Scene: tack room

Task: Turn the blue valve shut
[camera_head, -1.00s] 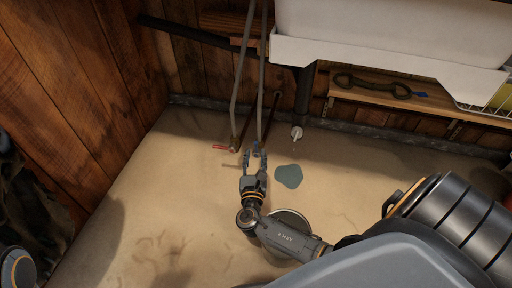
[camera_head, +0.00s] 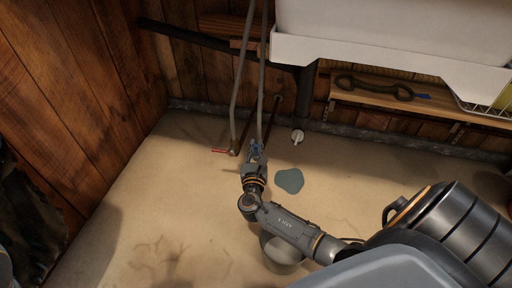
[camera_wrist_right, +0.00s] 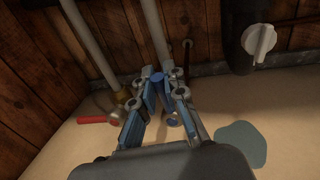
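The blue valve (camera_head: 257,146) is at the lower end of the right-hand grey pipe, just above the floor. My right gripper (camera_head: 256,150) reaches it from the front. In the right wrist view its blue-padded fingers (camera_wrist_right: 163,78) are drawn close together on either side of the blue valve (camera_wrist_right: 157,79). They look shut on it, though the pads hide much of the handle and exact contact is hard to see. My left gripper is not in view.
A red-handled valve (camera_head: 220,150) is on the left-hand pipe, close by. A white-capped drain (camera_head: 297,137) and a bluish puddle (camera_head: 289,181) are to the right. A round metal container (camera_head: 281,252) stands under my right arm. The white sink (camera_head: 390,55) overhangs at upper right.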

